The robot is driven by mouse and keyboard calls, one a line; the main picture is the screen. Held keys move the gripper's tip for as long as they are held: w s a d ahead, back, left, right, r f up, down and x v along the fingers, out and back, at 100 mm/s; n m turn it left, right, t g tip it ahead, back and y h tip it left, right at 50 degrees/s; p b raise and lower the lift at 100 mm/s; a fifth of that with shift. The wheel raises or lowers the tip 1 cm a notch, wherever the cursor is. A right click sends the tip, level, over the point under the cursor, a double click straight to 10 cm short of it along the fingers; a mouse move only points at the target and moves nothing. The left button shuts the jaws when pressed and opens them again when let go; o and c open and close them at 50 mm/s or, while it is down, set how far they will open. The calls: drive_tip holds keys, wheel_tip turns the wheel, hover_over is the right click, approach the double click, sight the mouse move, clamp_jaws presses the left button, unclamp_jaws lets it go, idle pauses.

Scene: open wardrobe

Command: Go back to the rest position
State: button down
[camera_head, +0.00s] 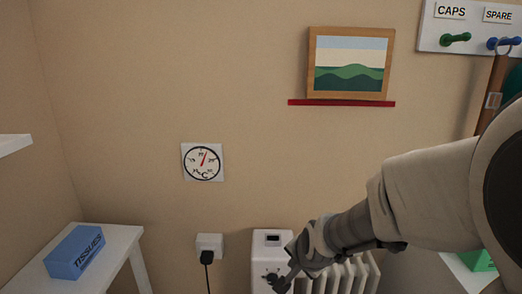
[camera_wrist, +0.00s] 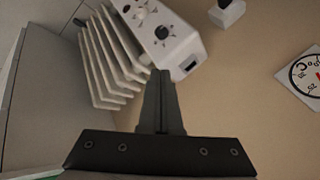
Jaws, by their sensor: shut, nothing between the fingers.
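My gripper (camera_head: 283,277) is at the bottom middle of the head view, at the end of my arm reaching in from the right. Its fingers are shut together with nothing between them; they also show in the wrist view (camera_wrist: 162,76). It overlaps the front of a white heater (camera_head: 272,237), which has a small dark display and knobs. In the wrist view the heater (camera_wrist: 182,52) stands just beyond the fingertips, with its dials and pale fins. I cannot tell whether the fingertips touch it.
A white table (camera_head: 122,237) with a blue tissue box (camera_head: 75,252) stands at the left. A thermometer dial (camera_head: 202,162), a socket with a black plug (camera_head: 208,245), and a framed picture (camera_head: 349,63) on a red ledge (camera_head: 341,103) are on the wall. A peg board (camera_head: 468,32) hangs upper right.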

drive_tip(key=s+d+r+n+g+h, duration=0.1)
drive_tip(key=s+d+r+n, duration=0.2)
drive_tip(key=s+r+n, duration=0.5)
drive_tip(key=s+d+r+n, duration=0.25)
drive_tip(key=s+r, duration=0.25)
drive_tip(key=s, duration=0.8)
wheel_tip(320, 180, up, 18)
drive_tip(key=m+p, duration=0.1)
drive_tip(key=p, duration=1.8)
drive_tip(key=shift+w+d, duration=0.2)
drive_tip(key=shift+d, duration=0.15)
